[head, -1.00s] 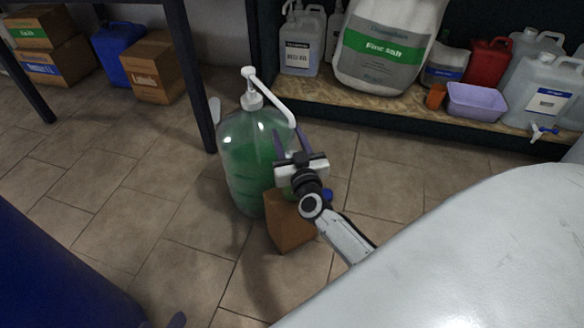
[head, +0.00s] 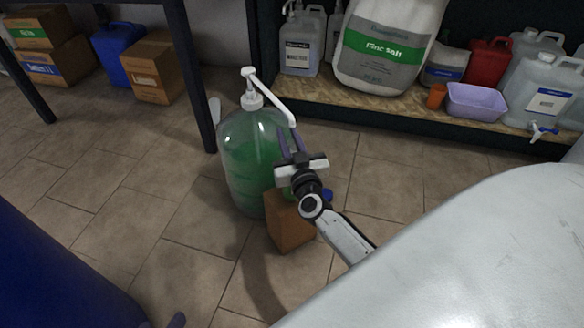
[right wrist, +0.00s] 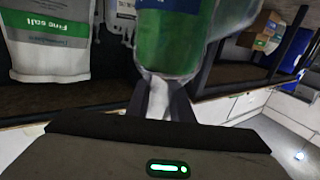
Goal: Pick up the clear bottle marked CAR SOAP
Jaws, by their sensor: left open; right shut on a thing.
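A clear bottle with a green and blue band (right wrist: 168,38) shows in the right wrist view. Its narrow whitish part lies between the fingers of my right gripper (right wrist: 165,98). I cannot read CAR SOAP on it. In the head view, my right gripper (head: 289,137) largely hides this bottle; a bit of green shows under the gripper. The gripper is beside a large clear drum (head: 243,155) of green liquid with a white pump (head: 270,97), its fingertips close to the spout end.
A brown box (head: 290,225) stands on the floor below my right gripper. A shelf (head: 365,112) behind holds a Fine salt sack (head: 385,50), jugs and a purple basin (head: 477,103). A dark table leg (head: 198,80) rises behind the drum.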

